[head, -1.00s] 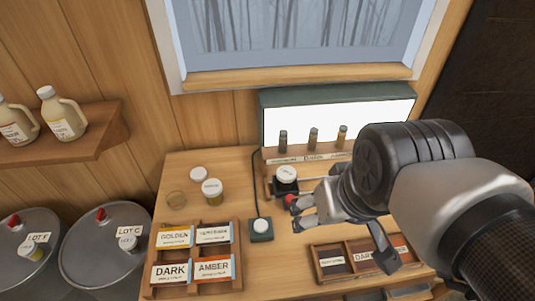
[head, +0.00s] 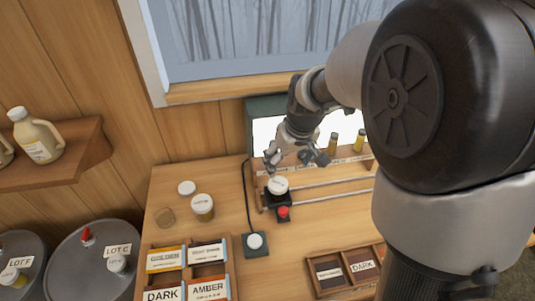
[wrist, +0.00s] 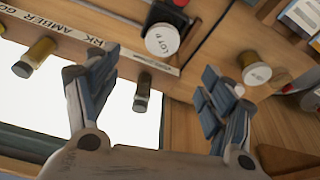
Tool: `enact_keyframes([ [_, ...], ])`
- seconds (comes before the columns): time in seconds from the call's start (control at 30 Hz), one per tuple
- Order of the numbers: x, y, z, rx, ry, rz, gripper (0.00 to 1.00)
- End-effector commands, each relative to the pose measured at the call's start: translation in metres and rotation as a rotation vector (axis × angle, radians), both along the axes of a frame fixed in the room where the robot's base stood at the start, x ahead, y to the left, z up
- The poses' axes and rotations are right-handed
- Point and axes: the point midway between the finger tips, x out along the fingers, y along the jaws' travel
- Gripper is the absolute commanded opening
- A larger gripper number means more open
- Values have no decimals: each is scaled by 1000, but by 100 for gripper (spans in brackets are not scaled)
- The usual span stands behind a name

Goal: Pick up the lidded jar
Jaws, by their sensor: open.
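Two jars have white lids. One (head: 278,187), dark with lettering on its lid, sits on a black block on the rail fixture; it shows at the top of the wrist view (wrist: 163,40). The other (head: 202,207), holding amber contents, stands on the table to the left; it shows at the right of the wrist view (wrist: 256,74). My gripper (head: 294,163) is open and empty, above and behind the rail fixture, in front of the light panel. In the wrist view, a dark vial (wrist: 142,92) appears between the spread fingers (wrist: 165,82); contact is not visible.
A vial rack (head: 345,162) stands before the bright panel. A loose white lid (head: 186,188) and an open glass (head: 165,217) are at left. Label trays (head: 345,272) occupy the front. My arm hides the right side.

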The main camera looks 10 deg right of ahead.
Motion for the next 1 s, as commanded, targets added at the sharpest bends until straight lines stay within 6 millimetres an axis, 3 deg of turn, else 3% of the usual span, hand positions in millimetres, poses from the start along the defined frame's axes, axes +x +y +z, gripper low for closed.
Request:
enact_keyframes([
  [0.4, 21, 5, -88, 1, 5, 1, 75],
  [0.53, 26, 6, -104, 0, 3, 0, 75],
  [0.83, 30, 8, -121, 1, 2, 0, 75],
  [1.0, 34, 12, -148, 0, 3, 1, 75],
])
